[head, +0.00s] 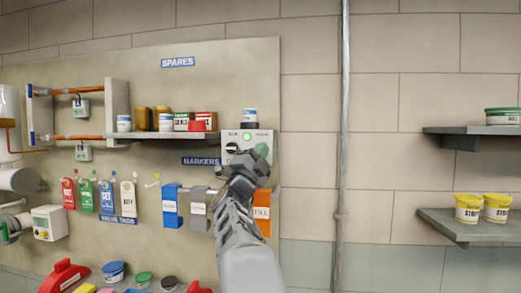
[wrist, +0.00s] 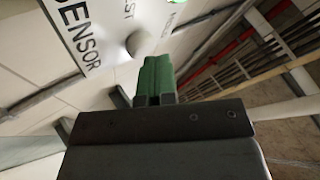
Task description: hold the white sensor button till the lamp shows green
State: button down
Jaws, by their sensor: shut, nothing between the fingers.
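The sensor box (head: 236,139) is a pale panel on the wall board, and the wrist view shows its white face lettered SENSOR (wrist: 82,35). The white round button (wrist: 138,43) stands out from that face near the TEST lettering; in the head view my gripper hides it. A lamp (wrist: 178,2) at the top edge of the wrist view looks green, and a small green light (head: 247,137) shows on the box in the head view. My gripper (wrist: 158,62) is shut and empty, its green fingertips close beside the button. I cannot tell whether they touch it.
A shelf (head: 165,136) with several tins and jars is left of the box. Coloured valve tags (head: 107,196) hang below it. A vertical pipe (head: 343,120) runs up the wall at right, with shelves (head: 490,232) beyond. The wall between is bare.

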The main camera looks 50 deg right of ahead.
jog(key=shift+f, duration=0.1)
jog(key=shift+s+a+b, duration=0.45)
jog(key=shift+a+b, duration=0.25)
jog(key=shift+a, duration=0.05)
jog(key=shift+s+a+b, duration=0.45)
jog(key=shift+a+b, duration=0.05)
jog(key=shift+a, duration=0.2)
jog(key=shift+s+a+b, duration=0.4)
jog(key=shift+a+b, duration=0.05)
jog(key=shift+a, duration=0.25)
jog(key=shift+s+a+b, duration=0.45)
jog(key=shift+a+b, duration=0.05)
jog(key=shift+a, duration=0.2)
